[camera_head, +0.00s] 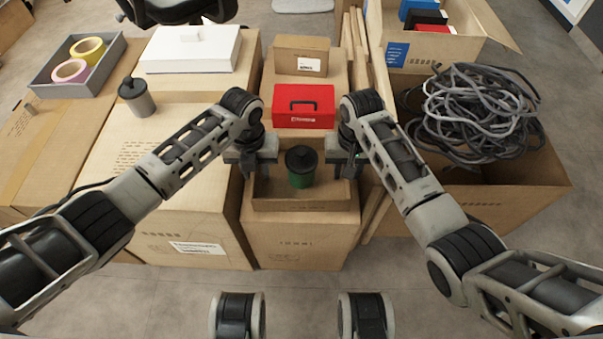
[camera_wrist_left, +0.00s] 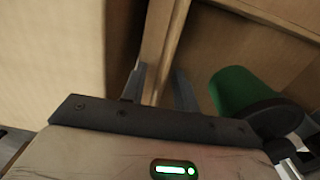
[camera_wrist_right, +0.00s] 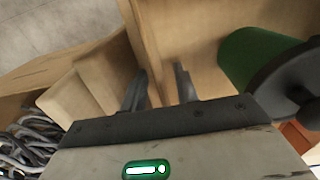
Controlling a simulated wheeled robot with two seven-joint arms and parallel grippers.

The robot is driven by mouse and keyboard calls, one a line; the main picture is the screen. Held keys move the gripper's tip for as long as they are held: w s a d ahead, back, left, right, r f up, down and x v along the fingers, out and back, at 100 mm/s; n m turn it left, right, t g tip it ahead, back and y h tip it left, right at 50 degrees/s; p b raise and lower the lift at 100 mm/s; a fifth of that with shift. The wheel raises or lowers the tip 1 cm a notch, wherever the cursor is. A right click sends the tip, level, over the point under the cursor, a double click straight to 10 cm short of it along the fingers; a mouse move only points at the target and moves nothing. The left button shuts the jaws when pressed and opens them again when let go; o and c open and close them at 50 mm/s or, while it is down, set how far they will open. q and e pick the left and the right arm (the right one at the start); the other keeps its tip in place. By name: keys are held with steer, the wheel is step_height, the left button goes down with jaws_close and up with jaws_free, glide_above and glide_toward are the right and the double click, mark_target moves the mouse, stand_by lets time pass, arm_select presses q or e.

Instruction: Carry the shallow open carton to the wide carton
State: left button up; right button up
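The shallow open carton (camera_head: 305,205) is brown and low-walled, on a closed carton (camera_head: 300,240) at front centre. A green cup with a black lid (camera_head: 300,180) stands inside it. My left gripper (camera_head: 252,165) is at its left wall, and its fingers close around that wall (camera_wrist_left: 157,62). My right gripper (camera_head: 352,165) is at its right wall, with fingers on both sides of that wall (camera_wrist_right: 150,50). The fingertips are partly hidden in the head view. A broad closed carton (camera_head: 180,215), apparently the wide carton, stands just left.
The broad carton bears a grey canister (camera_head: 137,97) and a white box (camera_head: 190,48). A grey tray (camera_head: 72,72) with tape rolls is further left. A red toolbox (camera_head: 304,105) and small carton (camera_head: 302,56) lie behind. A carton of cables (camera_head: 510,195) stands right.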

arm_select(q)
jaws_close()
arm_select(e)
jaws_close()
arm_select(q)
steer(key=shift+r, duration=0.15)
arm_select(e)
steer(key=shift+r, duration=0.15)
